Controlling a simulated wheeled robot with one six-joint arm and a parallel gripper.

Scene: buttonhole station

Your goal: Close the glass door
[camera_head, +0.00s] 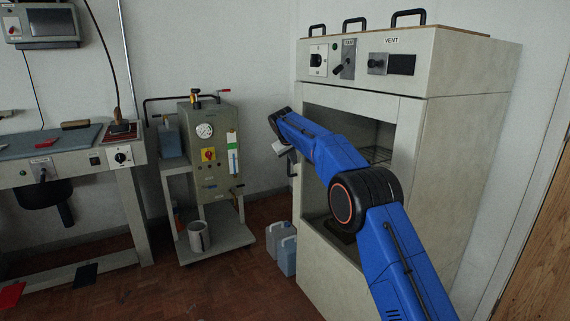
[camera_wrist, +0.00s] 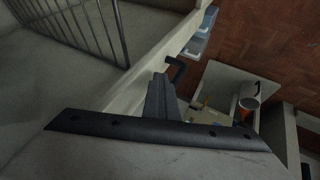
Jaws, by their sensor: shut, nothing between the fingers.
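The cream cabinet (camera_head: 440,150) stands at the right with its front opening uncovered; a wire rack shows inside. I cannot make out the glass pane of the door. A dark bent handle (camera_head: 292,168) shows at the cabinet's left front edge, and in the wrist view a dark handle (camera_wrist: 176,70) stands out past a cream upright. My gripper (camera_head: 290,153) is at that left edge, close to the handle, partly hidden behind my blue arm. In the wrist view my gripper (camera_wrist: 162,85) is shut and empty, its tip near the handle; I cannot tell whether they touch.
Blue-grey jugs (camera_head: 284,250) stand on the floor at the cabinet's left foot. A grey machine with a gauge (camera_head: 212,150) stands on a trolley farther left, with a metal can (camera_head: 199,237) on its lower shelf. A workbench (camera_head: 75,165) is at far left.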

